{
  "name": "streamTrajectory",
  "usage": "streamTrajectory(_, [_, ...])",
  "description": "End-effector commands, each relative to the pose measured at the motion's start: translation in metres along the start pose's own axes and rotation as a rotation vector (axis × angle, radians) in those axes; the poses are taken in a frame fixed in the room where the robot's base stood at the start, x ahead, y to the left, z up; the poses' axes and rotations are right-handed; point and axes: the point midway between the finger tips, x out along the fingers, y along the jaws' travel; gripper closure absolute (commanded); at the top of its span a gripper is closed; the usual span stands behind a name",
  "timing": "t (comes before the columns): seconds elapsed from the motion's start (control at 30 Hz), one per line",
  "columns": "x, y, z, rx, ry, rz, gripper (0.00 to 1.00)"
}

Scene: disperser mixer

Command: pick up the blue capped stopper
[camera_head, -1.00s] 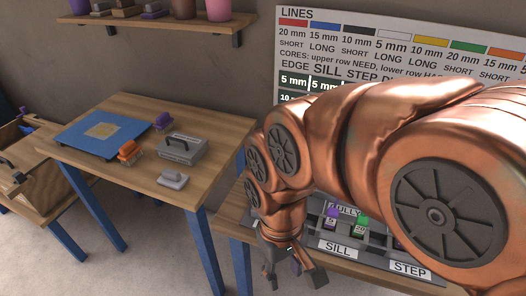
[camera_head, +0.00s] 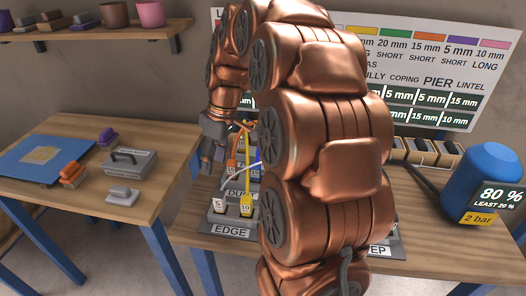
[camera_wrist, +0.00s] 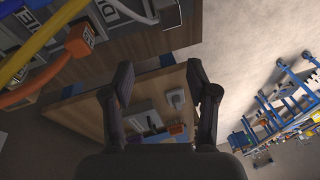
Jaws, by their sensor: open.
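My gripper (camera_head: 212,158) hangs above the left end of the rack on the right-hand table, fingers down. In the wrist view my gripper (camera_wrist: 160,84) is open, with nothing between its fingers. In the head view a small blue piece (camera_head: 256,169) with a white label shows in the rack, just right of my gripper and partly hidden by my arm. I cannot tell whether it is the blue capped stopper or a hose plug. No other piece is clearly that stopper. In the wrist view an orange plug (camera_wrist: 79,40) sits left of my fingers.
Yellow (camera_head: 247,185) and white hoses rise from the rack marked EDGE (camera_head: 232,229). A blue tank (camera_head: 482,178) stands at the right. The left table holds a blue mat (camera_head: 25,163), a grey case (camera_head: 131,162) and small blocks. A floor gap separates the tables.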

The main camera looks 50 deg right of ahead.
Motion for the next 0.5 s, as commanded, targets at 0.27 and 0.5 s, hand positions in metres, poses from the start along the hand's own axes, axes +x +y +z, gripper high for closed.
streamTrajectory(0.27, [-0.012, 0.13, 0.011, -0.111, 0.122, 0.041, 0.42])
streamTrajectory(0.5, [-0.02, 0.216, 0.046, -0.191, 0.186, 0.104, 0.42])
